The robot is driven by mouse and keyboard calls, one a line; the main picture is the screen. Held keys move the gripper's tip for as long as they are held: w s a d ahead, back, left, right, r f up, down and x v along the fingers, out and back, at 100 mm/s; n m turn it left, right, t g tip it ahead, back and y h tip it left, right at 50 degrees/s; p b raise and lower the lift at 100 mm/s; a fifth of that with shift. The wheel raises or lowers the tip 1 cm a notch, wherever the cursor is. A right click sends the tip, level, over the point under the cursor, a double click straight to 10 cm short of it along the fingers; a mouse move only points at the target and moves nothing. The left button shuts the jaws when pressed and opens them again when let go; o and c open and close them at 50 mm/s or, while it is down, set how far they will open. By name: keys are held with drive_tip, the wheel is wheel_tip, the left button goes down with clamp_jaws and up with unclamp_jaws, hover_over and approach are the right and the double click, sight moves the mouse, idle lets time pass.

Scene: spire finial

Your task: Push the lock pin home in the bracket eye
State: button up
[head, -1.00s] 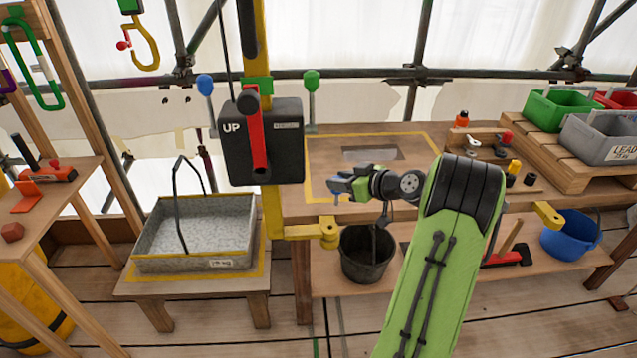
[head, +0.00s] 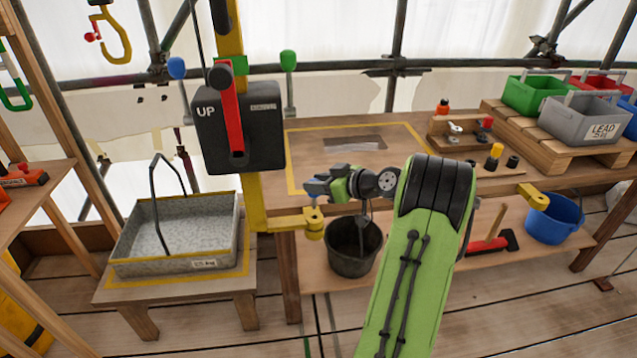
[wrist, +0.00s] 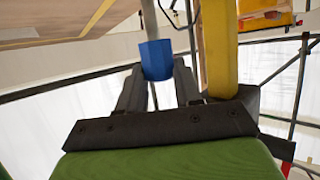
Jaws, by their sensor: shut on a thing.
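My gripper (head: 316,188) is shut on a blue piece (wrist: 155,60), which looks like the lock pin's head. In the wrist view it sits between the two dark fingertips. In the head view the fingers point left, just above the yellow bracket eye (head: 313,222) at the end of an arm on the yellow post (head: 253,200). The pin's lower part is too small to make out, so I cannot tell whether it is in the eye. The yellow post also shows right of the fingers in the wrist view (wrist: 220,50).
A black box marked UP (head: 240,125) with a red lever is on the post. A grey tray (head: 180,260) stands left on a low table. A black bucket (head: 352,262) is below my gripper. A second yellow bracket (head: 535,195) is at the bench's right, above a blue bucket (head: 553,225).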

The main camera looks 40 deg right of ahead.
drive_tip(key=shift+f+b, duration=0.55)
drive_tip(key=shift+f, duration=0.4)
drive_tip(key=shift+b, duration=0.65)
idle(0.6)
drive_tip(key=shift+f, duration=3.05)
drive_tip(key=o, duration=1.2)
drive_tip(key=shift+c, duration=0.2)
drive_tip(key=p+v, duration=0.3)
drive_tip(key=v, duration=1.2)
drive_tip(key=shift+s+r, duration=0.2)
drive_tip(key=shift+s, duration=0.1)
